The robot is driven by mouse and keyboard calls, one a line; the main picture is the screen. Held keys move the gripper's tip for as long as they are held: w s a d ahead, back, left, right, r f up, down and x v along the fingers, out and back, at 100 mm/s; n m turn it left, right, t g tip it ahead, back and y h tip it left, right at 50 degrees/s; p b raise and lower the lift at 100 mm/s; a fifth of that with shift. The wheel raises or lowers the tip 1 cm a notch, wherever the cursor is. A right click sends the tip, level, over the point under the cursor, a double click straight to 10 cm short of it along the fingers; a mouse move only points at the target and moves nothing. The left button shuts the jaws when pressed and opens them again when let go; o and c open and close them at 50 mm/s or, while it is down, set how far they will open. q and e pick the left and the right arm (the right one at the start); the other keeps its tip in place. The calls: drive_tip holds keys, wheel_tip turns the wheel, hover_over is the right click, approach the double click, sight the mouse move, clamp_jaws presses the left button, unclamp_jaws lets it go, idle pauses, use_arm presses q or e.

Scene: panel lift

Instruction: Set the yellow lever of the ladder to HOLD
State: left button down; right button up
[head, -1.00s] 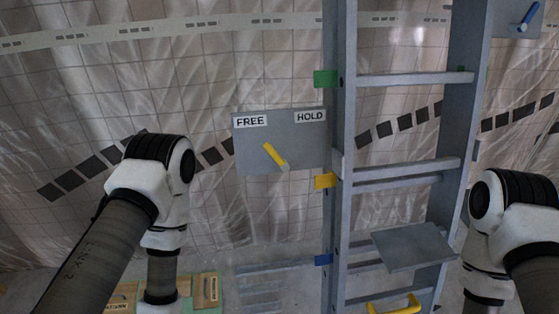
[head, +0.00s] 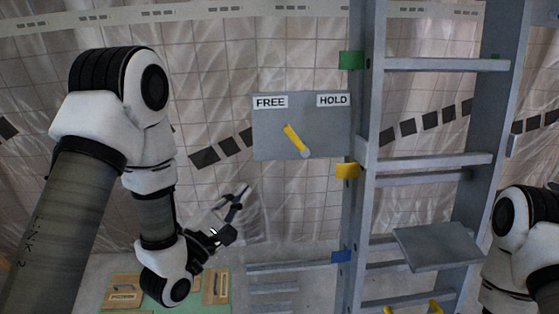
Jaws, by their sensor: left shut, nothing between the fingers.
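The yellow lever (head: 294,138) is on a grey plate (head: 270,147) fixed to the left side of the ladder (head: 361,220). The plate has a FREE label (head: 270,102) at its upper left and a HOLD label (head: 333,100) at its upper right. The lever's round pivot is at its lower right end, and its free end tilts up and left, toward FREE. My left gripper (head: 242,192) is shut and empty, below and left of the plate, apart from the lever. My right gripper is out of view; only part of that arm shows at the right edge.
Green (head: 351,60), yellow (head: 347,171) and blue (head: 341,256) tabs stick out from the ladder's left rail. A grey tilted panel (head: 437,247) sits at the lower rungs. Wooden boards (head: 216,286) lie at the lower left. Space between my left gripper and the plate looks clear.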

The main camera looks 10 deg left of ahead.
use_arm(q)
drive_tip(key=shift+w+r, duration=0.15)
drive_tip(key=shift+r, duration=0.4)
approach(297, 141)
drive_tip(key=w+a+f, duration=0.1)
drive_tip(key=w+a, duration=0.3)
drive_tip(key=w+d+r, duration=0.1)
drive_tip(key=w+d, duration=0.1)
drive_tip(key=shift+w+d+r, duration=0.45)
drive_tip(key=shift+d+r, duration=0.1)
drive_tip(key=shift+d, duration=0.15)
drive_tip(key=shift+a, duration=0.1)
